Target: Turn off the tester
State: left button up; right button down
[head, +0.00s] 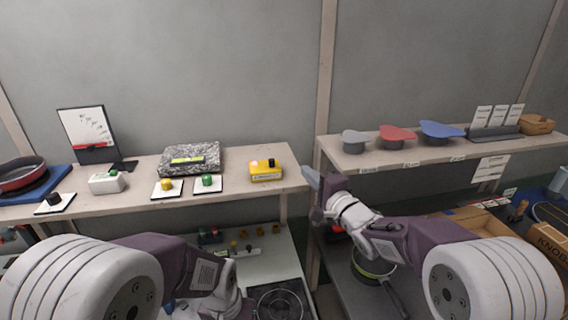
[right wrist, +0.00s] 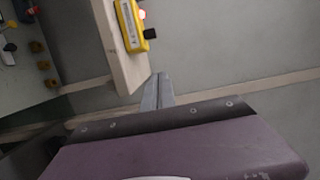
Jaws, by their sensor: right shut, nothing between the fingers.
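A yellow box (head: 265,174) with a black knob on top and a pale label on its front stands near the right end of the left bench; I take it to be the tester. It also shows at the top of the right wrist view (right wrist: 129,22), with the black knob and a small reddish button on its side. My right gripper (head: 309,178) is shut and empty, just right of the bench's end and apart from the box. Its grey fingers show together in the right wrist view (right wrist: 157,80). My left gripper is out of the picture; only its arm shows.
The left bench (head: 233,181) also holds a green button (head: 207,180), a yellow button (head: 167,184), a white box (head: 107,183) and a speckled slab (head: 203,157). A lower shelf lies beneath.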

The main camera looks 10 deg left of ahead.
aim_at(271, 163)
jog(key=p+x, duration=0.1)
jog(key=x, duration=0.5)
jog(key=shift+a+r+p, duration=0.1)
jog(key=shift+p, duration=0.25)
jog(key=a, duration=0.1)
jog(key=s+a, duration=0.1)
jog(key=a, duration=0.1)
jog(key=shift+p, duration=0.3)
jog(key=shift+s+a, duration=0.25)
jog(key=shift+a, duration=0.15)
jog(key=shift+w+d, duration=0.1)
jog(key=shift+s+a+f+b, duration=0.15)
jog(key=shift+s+a+b, duration=0.15)
jog(key=shift+a, duration=0.25)
jog(key=shift+s+a+f+b, duration=0.1)
jog(key=shift+s+a+b, duration=0.15)
jog(key=shift+a, duration=0.3)
jog(key=shift+s+a+r, duration=0.1)
jog(key=shift+a, duration=0.25)
jog(key=shift+d, duration=0.15)
